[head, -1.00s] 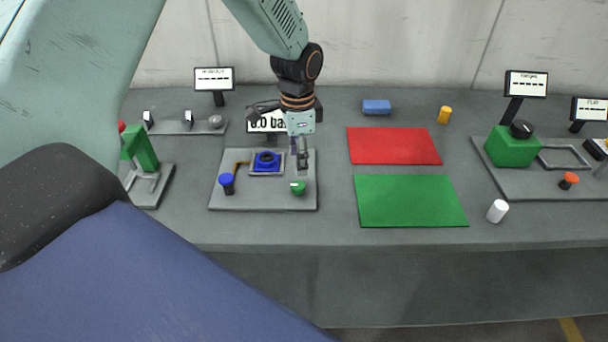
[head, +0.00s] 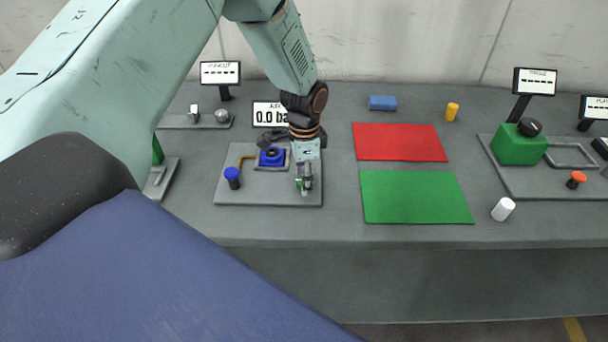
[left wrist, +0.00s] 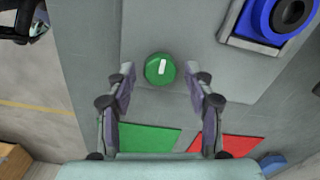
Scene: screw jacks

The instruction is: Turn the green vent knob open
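The green vent knob (left wrist: 160,69) shows in the left wrist view as a round knob with a white pointer mark, on a grey plate (left wrist: 92,42). My left gripper (left wrist: 160,72) is open, with one finger on each side of the knob and visible gaps between fingers and knob. In the head view my left gripper (head: 304,188) points down over the right part of the plate and covers most of the knob. A display (head: 270,114) behind the plate reads 0.0. My right gripper is not in view.
On the same plate stand a blue knob (head: 232,175) and a blue round fitting (head: 271,156). A red mat (head: 400,142) and a green mat (head: 415,197) lie to the right. A white cylinder (head: 503,209) stands near the front edge.

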